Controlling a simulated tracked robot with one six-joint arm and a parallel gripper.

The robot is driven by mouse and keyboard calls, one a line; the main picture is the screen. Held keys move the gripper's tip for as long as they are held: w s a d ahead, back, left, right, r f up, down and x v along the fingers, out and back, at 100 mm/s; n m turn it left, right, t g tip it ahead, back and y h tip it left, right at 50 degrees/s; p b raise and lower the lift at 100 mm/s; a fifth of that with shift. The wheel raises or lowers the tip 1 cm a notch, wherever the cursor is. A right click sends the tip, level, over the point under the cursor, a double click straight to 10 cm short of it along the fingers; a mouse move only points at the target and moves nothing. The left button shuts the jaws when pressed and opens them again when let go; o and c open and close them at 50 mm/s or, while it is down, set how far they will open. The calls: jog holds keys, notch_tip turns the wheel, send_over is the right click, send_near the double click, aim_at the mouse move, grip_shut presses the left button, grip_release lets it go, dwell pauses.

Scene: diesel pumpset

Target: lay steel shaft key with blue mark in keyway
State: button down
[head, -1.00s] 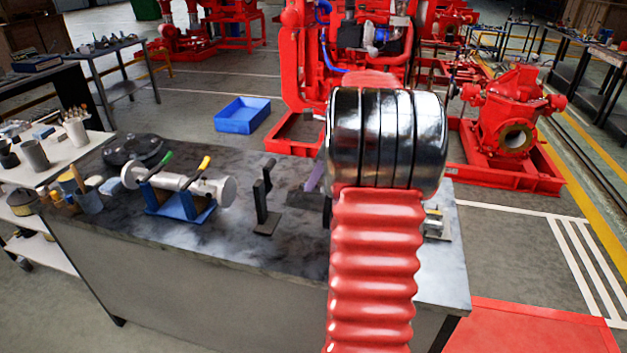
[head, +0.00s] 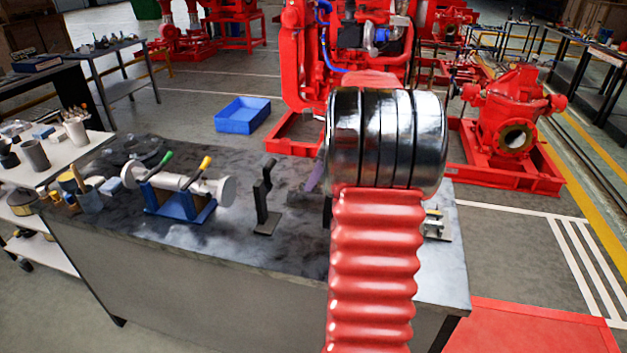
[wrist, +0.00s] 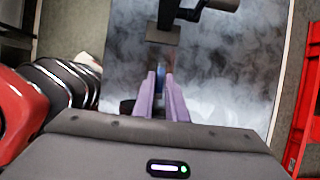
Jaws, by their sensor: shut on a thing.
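In the wrist view my gripper (wrist: 160,76) has two purple fingers close together, shut on a narrow piece that shows blue between them. I take this piece to be the steel shaft key (wrist: 160,82); most of it is hidden by the fingers. In the head view my arm covers most of the gripper, and only a purple finger (head: 315,178) shows at its left. A pale steel shaft (head: 190,185) lies across a blue stand (head: 178,208) on the left of the bench, well apart from my gripper. I cannot make out its keyway.
A black upright stand (head: 264,205) stands between the shaft and my arm; it also shows ahead of my fingers in the wrist view (wrist: 163,33). A dark round part (head: 137,150), cups (head: 89,199) and small tools crowd the bench's left end. The front middle is clear.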

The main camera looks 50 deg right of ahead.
jog(key=shift+f, duration=0.75)
jog(key=c, duration=1.7)
grip_release()
jog(key=v, duration=1.3)
jog(key=shift+s+r, duration=0.15)
jog(key=shift+r, duration=0.15)
